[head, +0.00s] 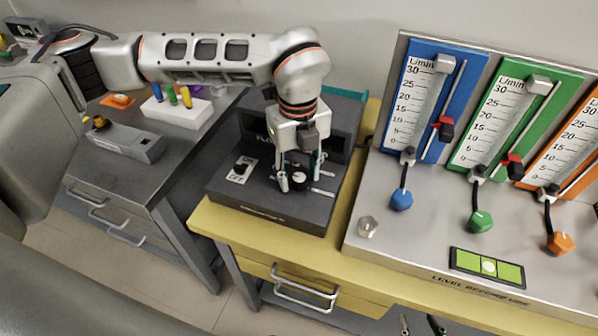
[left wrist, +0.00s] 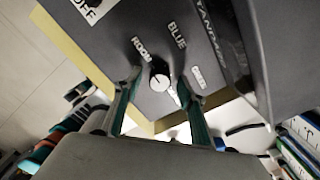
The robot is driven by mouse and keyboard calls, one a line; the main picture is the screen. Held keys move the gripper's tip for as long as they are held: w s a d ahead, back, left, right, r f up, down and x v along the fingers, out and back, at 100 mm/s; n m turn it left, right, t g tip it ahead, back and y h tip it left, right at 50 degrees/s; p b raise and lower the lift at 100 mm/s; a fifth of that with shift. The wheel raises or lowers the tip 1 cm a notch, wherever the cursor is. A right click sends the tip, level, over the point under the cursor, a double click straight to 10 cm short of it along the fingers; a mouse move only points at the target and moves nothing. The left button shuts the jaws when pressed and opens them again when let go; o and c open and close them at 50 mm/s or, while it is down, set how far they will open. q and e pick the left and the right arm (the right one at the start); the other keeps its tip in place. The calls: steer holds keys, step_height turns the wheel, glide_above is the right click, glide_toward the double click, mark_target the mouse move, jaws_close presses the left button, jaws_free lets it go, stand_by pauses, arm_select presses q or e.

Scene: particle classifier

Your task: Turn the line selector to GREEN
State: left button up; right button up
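The line selector is a small white round knob (head: 299,178) on the sloped top of a dark grey box (head: 265,208). A dark mark on the knob points roughly toward the gap between ROOM and BLUE. My left gripper (head: 299,180) points down over the knob. Its fingers are apart on either side of the knob, with gaps visible. My right gripper (head: 420,324) shows only fingertips, apart and empty, at the bottom edge.
An ON/OFF switch (head: 241,170) sits left of the selector on the box. The flowmeter panel with blue (head: 401,200), green (head: 481,221) and orange (head: 560,242) knobs stands right. A grey cabinet (head: 110,170) with a white rack (head: 178,110) stands left.

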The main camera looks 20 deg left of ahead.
arm_select(q)
steer(key=c, duration=1.1)
